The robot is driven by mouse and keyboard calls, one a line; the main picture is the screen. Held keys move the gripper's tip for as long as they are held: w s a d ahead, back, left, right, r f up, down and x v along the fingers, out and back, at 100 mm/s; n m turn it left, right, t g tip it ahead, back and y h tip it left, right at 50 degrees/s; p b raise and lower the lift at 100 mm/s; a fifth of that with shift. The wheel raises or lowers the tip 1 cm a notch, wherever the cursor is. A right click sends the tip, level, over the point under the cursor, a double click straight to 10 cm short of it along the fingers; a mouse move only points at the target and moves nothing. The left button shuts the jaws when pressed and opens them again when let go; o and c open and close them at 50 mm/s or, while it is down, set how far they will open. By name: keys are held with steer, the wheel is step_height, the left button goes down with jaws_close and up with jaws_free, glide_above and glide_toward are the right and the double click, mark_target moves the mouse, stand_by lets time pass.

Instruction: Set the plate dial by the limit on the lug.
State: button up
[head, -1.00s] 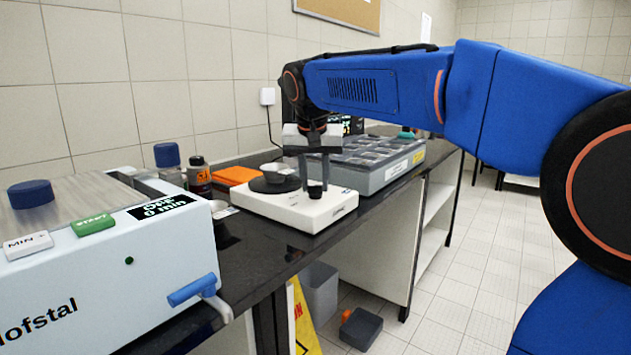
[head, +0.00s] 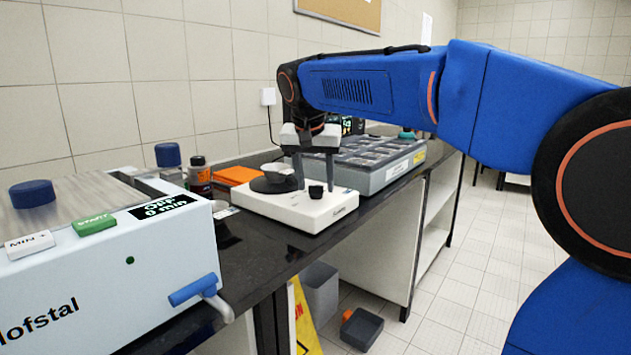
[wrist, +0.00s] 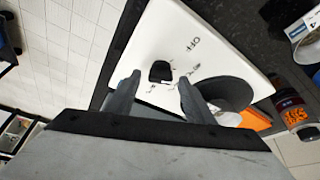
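The white hot plate (head: 290,208) stands on the dark bench, with a black round heating disc (head: 268,186) and a grey bowl (head: 279,172) on it. Its black dial (head: 316,191) is at the front; it also shows in the wrist view (wrist: 160,71). The lettering OFF is readable near the dial; other marks are too small, and its setting is unclear. My gripper (head: 315,180) is over the dial with fingers apart; in the wrist view the fingertips (wrist: 158,81) stand either side of the dial, with gaps. I cannot make out the lug or its limit.
A Hofstal machine (head: 110,265) with a blue handle fills the left front. Bottles (head: 199,176) and an orange box (head: 236,175) stand behind the plate. A grey compartment tray (head: 385,175) is to the right. A grey bin (head: 320,292) stands on the floor below.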

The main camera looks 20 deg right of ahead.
steer(key=v, duration=1.7)
steer(key=shift+r, duration=0.15)
steer(key=shift+s, duration=0.2)
steer(key=s+d+f+n, duration=0.2)
steer(key=s+d+f, duration=0.1)
steer(key=s+f, duration=0.6)
steer(key=s+d+f+n+y, duration=0.1)
steer(key=s+d+f, duration=0.3)
steer(key=f, duration=1.3)
steer(key=s+d+f+n+t+y, duration=0.1)
steer(key=s+d+f+n, duration=0.1)
steer(key=s+f, duration=1.1)
steer(key=shift+s+d+f+n, duration=0.4)
steer(key=shift+d+f, duration=0.15)
steer(key=shift+d, duration=0.1)
